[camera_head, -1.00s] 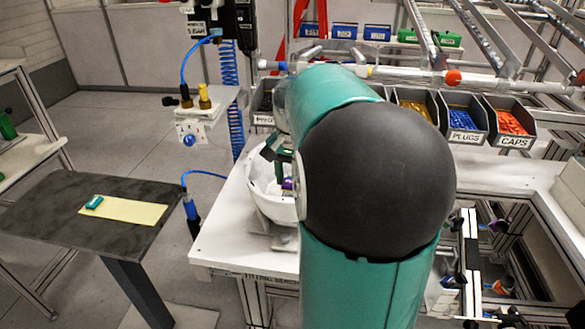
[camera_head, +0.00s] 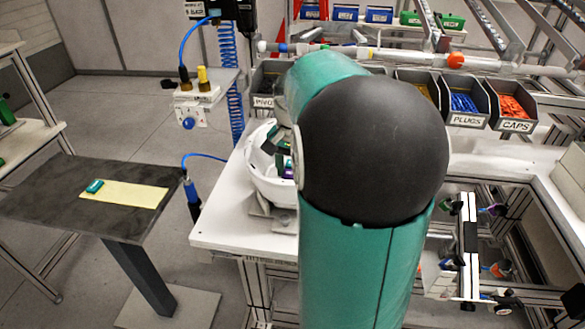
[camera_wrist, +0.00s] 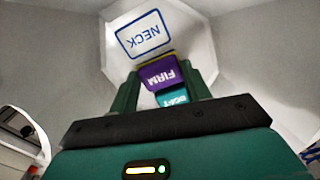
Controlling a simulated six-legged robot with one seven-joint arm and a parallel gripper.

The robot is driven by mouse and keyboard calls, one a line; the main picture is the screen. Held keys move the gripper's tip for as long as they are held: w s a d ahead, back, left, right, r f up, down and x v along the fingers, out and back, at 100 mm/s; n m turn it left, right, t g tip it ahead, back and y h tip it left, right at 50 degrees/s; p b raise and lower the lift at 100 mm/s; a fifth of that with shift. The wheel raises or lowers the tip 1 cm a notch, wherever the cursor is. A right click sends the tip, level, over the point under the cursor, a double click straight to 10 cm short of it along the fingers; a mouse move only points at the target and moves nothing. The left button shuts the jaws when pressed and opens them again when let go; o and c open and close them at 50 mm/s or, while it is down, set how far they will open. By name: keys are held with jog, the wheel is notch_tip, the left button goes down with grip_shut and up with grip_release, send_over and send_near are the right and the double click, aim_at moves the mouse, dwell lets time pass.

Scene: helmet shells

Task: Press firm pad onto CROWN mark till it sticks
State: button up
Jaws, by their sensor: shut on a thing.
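The white helmet shell (camera_head: 262,183) sits open on the white bench, partly hidden behind my arm. My gripper (camera_wrist: 163,78) is inside the shell and shut on the purple FIRM pad (camera_wrist: 160,75), whose lettering is upside down. A thin yellowish edge shows on the pad's far side. A teal piece marked SOFT (camera_wrist: 173,98) shows between the fingers, nearer the palm; I cannot tell whether it joins the purple pad. A blue-framed NECK mark (camera_wrist: 144,35) is on the shell's inner wall just beyond the pad. No CROWN mark shows. Contact with the wall cannot be told.
A dark side table (camera_head: 60,215) at left holds a yellow sheet (camera_head: 135,194) with a teal piece (camera_head: 95,186) on it. A fixture with a blue hose (camera_head: 188,120) stands behind. Labelled bins, including PLUGS (camera_head: 467,105) and CAPS (camera_head: 513,108), line the bench's back.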

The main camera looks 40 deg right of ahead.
jog(key=shift+f, duration=0.3)
dwell(0.7)
jog(key=o, duration=1)
jog(key=shift+r, duration=0.1)
notch_tip(320, 180, up, 14)
jog(key=s+a+f+n+t, duration=0.2)
jog(key=s+a+n, duration=0.1)
jog(key=a, duration=0.6)
jog(key=s+a+f+n+t, duration=0.1)
jog(key=s+a+f+n, duration=0.2)
jog(key=a+n, duration=0.2)
jog(key=s+a+f+n+t, duration=0.2)
jog(key=s+a+f+n, duration=0.1)
jog(key=a, duration=0.9)
jog(key=shift+s+a+n+t, duration=0.35)
jog(key=shift+s+n, duration=0.25)
jog(key=shift+n, duration=0.4)
